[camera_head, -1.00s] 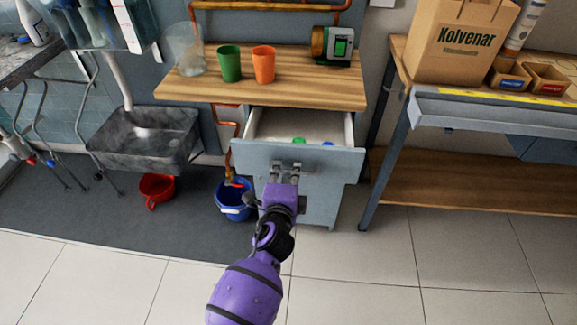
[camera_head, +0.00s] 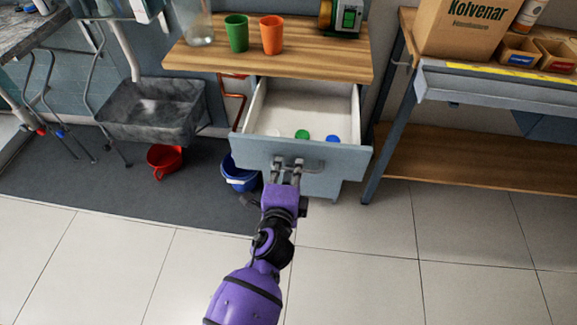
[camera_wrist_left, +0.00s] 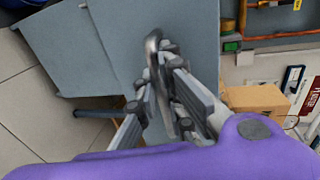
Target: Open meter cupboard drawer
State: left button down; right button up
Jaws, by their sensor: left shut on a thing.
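The meter cupboard drawer (camera_head: 330,152) stands well open below the wooden top, with its pale inside showing. A green round piece (camera_head: 302,134) and a blue one (camera_head: 333,138) lie in it. My left gripper (camera_head: 287,165) is shut on the bar handle at the middle of the drawer front. In the left wrist view the metal handle (camera_wrist_left: 153,44) runs between the fingers of the left gripper (camera_wrist_left: 165,75). My right gripper is not in view.
A green cup (camera_head: 237,33) and an orange cup (camera_head: 271,35) stand on the wooden top (camera_head: 300,62). A workbench (camera_head: 470,90) is at the right. The tiled floor in front is clear.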

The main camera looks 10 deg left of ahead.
pick_arm(q)
jog(key=c, duration=2.1)
grip_release()
jog(key=v, duration=1.2)
